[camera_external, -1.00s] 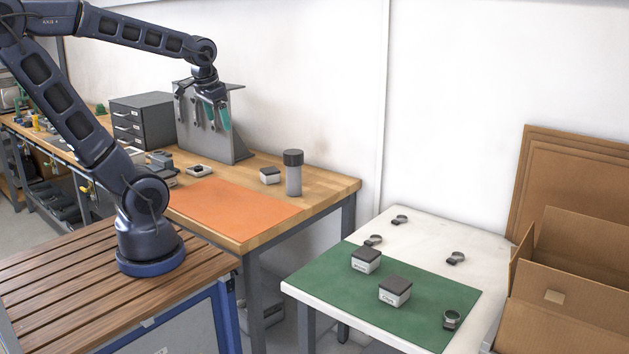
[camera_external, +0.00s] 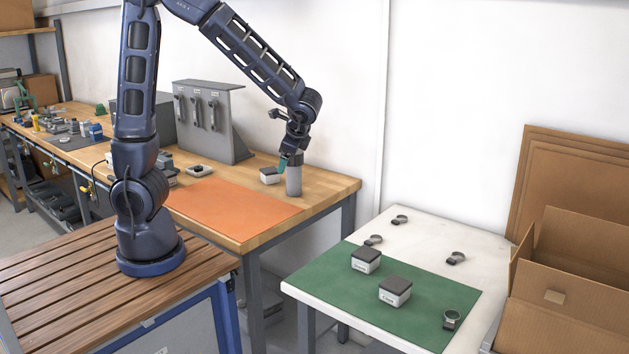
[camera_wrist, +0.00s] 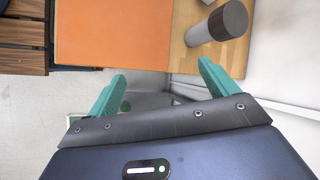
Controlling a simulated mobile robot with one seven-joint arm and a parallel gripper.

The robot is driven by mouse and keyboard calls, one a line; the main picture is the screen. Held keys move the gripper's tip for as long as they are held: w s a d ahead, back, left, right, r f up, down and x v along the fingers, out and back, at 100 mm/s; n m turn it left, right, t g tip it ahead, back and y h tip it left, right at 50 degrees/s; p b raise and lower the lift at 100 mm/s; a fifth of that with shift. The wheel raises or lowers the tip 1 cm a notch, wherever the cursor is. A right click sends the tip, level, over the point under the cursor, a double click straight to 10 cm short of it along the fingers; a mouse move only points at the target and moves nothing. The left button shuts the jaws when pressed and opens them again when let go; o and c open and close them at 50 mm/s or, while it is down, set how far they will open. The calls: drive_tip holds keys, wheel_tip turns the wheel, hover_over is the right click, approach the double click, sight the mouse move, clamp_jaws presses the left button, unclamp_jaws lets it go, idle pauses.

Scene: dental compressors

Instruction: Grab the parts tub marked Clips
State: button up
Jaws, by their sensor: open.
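The parts tub that seems to be marked Clips (camera_external: 394,292) is a small white box with a dark lid. It stands on the green mat on the white table, and its label is small and hard to read. A similar tub (camera_external: 366,261) stands behind it to the left, its label too small to read. My gripper (camera_external: 289,160) has teal fingers and is above the wooden bench by the grey bottle, well left of and behind both tubs. In the wrist view my gripper (camera_wrist: 163,88) is open, with nothing between the fingers.
The grey bottle with a dark cap (camera_wrist: 215,27) stands close to my gripper, with a third tub (camera_external: 269,176) beside it. Several dark ring-shaped clamps (camera_external: 456,258) lie around the white table. An open cardboard box (camera_external: 570,262) stands at the right. The orange mat (camera_external: 232,207) is clear.

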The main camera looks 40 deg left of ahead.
drive_tip(key=d+f+m+t+y, duration=0.25)
drive_tip(key=d+f+m, duration=0.4)
drive_tip(key=d, duration=0.55)
drive_tip(key=m+t+h, duration=1)
drive_tip(key=m+t, duration=0.3)
drive_tip(key=m, duration=0.4)
approach(396, 283)
drive_tip(key=shift+w+d, duration=0.2)
drive_tip(key=shift+w, duration=2.35)
drive_tip(key=shift+w+d, duration=0.15)
drive_tip(key=shift+w, duration=2.4)
drive_tip(key=c, duration=1.2)
drive_tip(key=shift+o, duration=0.2)
drive_tip(key=shift+r, duration=0.15)
